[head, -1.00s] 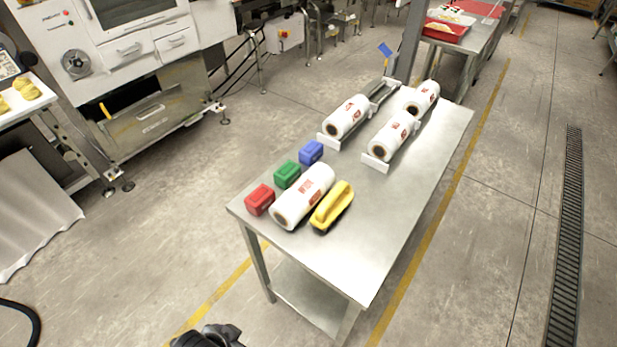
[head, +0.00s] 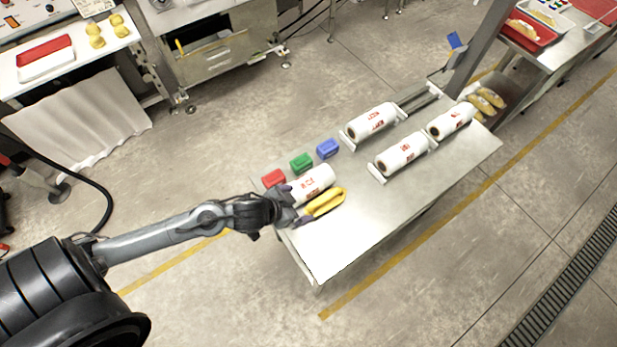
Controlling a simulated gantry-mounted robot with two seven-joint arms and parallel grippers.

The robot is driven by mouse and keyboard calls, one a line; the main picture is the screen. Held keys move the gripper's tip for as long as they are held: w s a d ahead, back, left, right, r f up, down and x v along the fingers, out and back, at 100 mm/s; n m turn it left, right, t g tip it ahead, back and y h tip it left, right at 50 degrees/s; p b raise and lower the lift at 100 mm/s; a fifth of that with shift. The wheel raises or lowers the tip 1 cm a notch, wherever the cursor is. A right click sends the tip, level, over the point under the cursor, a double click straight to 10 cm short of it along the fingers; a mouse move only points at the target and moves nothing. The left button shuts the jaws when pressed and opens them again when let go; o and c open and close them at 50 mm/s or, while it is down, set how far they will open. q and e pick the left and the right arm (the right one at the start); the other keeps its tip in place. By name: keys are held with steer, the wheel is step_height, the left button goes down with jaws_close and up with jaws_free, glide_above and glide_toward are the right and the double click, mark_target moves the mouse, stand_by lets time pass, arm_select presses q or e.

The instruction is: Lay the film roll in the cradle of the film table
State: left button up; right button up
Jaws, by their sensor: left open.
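A white film roll with red print (head: 314,183) lies at the near left end of the steel film table (head: 350,245). My left gripper (head: 297,204) is open at the roll's near end, its fingers hiding part of that end; I cannot tell whether they touch it. A cradle with rails (head: 418,97) is at the far side of the table, with another roll (head: 371,121) at its near end and an empty stretch behind. Two more rolls, a nearer one (head: 402,154) and a farther one (head: 451,121), lie in line on the right. My right gripper is out of view.
A yellow-handled object (head: 324,203) lies close along the roll's right side. Red (head: 273,178), green (head: 302,163) and blue (head: 328,148) blocks stand in a row on its left. The table's right front is bare. A post (head: 482,45) rises beyond the far end.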

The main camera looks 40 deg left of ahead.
mark_target(299, 184)
arm_select(q)
steer(key=w+a+h, duration=0.1)
steer(key=a, duration=0.2)
steer(key=w+a+f, duration=0.1)
steer(key=a, duration=0.2)
steer(key=w+a+g+h, duration=0.1)
steer(key=a, duration=0.2)
steer(key=shift+w+f+h, duration=0.15)
steer(key=shift+f+h, duration=0.05)
steer(key=shift+h, duration=0.1)
steer(key=shift+w+f, duration=0.2)
steer(key=shift+f, duration=0.1)
steer(key=shift+b+x, duration=0.75)
steer(key=shift+x, duration=4.15)
steer(key=shift+s+d, duration=0.1)
steer(key=c, duration=1.4)
